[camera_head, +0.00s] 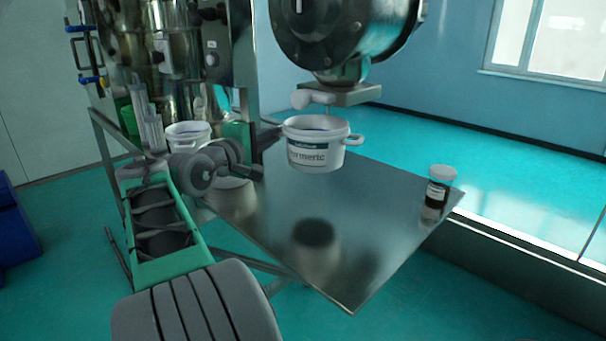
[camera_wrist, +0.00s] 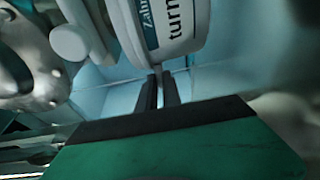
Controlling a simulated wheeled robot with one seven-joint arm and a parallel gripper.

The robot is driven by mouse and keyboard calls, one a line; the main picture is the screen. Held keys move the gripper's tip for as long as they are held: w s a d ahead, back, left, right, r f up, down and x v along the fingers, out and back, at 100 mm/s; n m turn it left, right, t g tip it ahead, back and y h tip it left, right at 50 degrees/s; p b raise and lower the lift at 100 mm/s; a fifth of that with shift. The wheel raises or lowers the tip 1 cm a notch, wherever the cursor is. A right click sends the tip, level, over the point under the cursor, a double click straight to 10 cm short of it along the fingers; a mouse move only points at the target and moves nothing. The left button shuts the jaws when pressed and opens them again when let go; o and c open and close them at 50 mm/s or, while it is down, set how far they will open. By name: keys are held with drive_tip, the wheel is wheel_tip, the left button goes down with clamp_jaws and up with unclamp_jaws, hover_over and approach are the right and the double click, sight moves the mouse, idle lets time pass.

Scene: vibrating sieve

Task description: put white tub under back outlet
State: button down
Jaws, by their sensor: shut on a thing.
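A white tub (camera_head: 315,158) with a turmeric label and a side handle hangs in the air above the steel table. Its dark reflection shows below it on the table. My gripper (camera_head: 272,133) reaches it from the left and is mostly hidden in the head view. In the wrist view, my gripper's dark fingers (camera_wrist: 162,78) are close together at the labelled tub (camera_wrist: 175,30); the exact grip point is unclear. A pale outlet (camera_head: 316,99) under the big round steel drum appears just above the tub in the picture; I cannot tell whether they line up in depth.
A second white tub (camera_head: 188,133) stands at the left, partly behind my arm, near the steel machine (camera_head: 160,40). A brown jar with a white lid (camera_head: 438,190) stands at the table's right edge. The middle and front of the steel table (camera_head: 350,275) are clear.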

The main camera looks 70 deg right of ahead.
drive_tip(key=s+d+f, duration=0.1)
drive_tip(key=d+f, duration=0.1)
drive_tip(key=f, duration=0.1)
drive_tip(key=s+d+f+b, duration=0.1)
drive_tip(key=d+f, duration=0.2)
drive_tip(key=f, duration=0.1)
drive_tip(key=s+d+f, duration=0.1)
drive_tip(key=d+f, duration=0.1)
drive_tip(key=f, duration=0.1)
drive_tip(key=shift+d+f+b, duration=0.15)
drive_tip(key=shift+f+b, duration=0.05)
drive_tip(key=shift+b, duration=0.15)
drive_tip(key=c, duration=2)
unclamp_jaws()
drive_tip(key=shift+f, duration=0.1)
drive_tip(key=o, duration=0.5)
drive_tip(key=a, duration=0.3)
drive_tip(key=w+a, duration=0.1)
drive_tip(key=a, duration=0.7)
drive_tip(key=shift+w+a+r, duration=0.1)
drive_tip(key=shift+w+r, duration=0.15)
drive_tip(key=shift+r, duration=0.15)
drive_tip(key=shift+a, duration=0.4)
